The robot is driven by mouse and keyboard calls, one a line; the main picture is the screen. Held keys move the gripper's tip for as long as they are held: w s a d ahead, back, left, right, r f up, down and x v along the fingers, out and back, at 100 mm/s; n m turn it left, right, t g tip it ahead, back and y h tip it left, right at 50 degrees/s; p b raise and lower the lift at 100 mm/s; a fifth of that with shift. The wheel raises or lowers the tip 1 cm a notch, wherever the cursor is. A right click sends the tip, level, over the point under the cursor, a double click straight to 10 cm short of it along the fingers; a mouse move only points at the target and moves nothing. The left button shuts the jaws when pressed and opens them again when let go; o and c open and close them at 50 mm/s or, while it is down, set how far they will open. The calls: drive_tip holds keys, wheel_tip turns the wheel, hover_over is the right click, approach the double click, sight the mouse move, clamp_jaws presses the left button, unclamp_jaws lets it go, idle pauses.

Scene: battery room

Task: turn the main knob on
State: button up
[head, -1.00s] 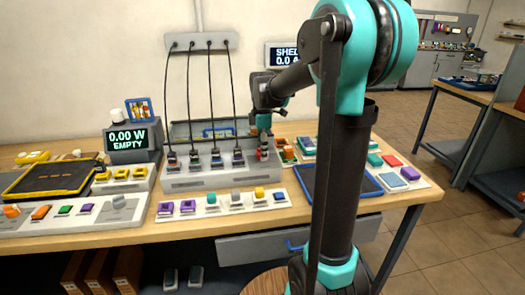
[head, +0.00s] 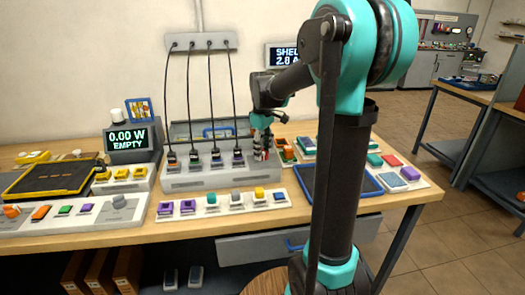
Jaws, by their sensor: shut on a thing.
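The grey charging block (head: 215,180) stands on the wooden bench, with several black cables plugged into its top. My gripper (head: 261,151) points down at the block's right end and is shut on the main knob there. The knob is small and mostly hidden between the fingers; red shows at the fingertips. The wall display (head: 283,54), partly covered by my arm, reads "SHE..." and about 2.8 A.
A strip of coloured knobs (head: 222,201) lies in front of the block. A blue-rimmed tray (head: 376,190) and coloured blocks lie at right.

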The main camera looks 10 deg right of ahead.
sight(263, 150)
drive_tip(key=m, duration=0.4)
drive_tip(key=shift+m, duration=0.3)
drive_tip(key=m, duration=0.4)
drive_tip(key=shift+m, duration=0.3)
drive_tip(key=o, duration=1.2)
drive_tip(key=shift+r, duration=0.1)
wheel_tip(263, 150, up, 12)
drive_tip(key=shift+f, duration=0.1)
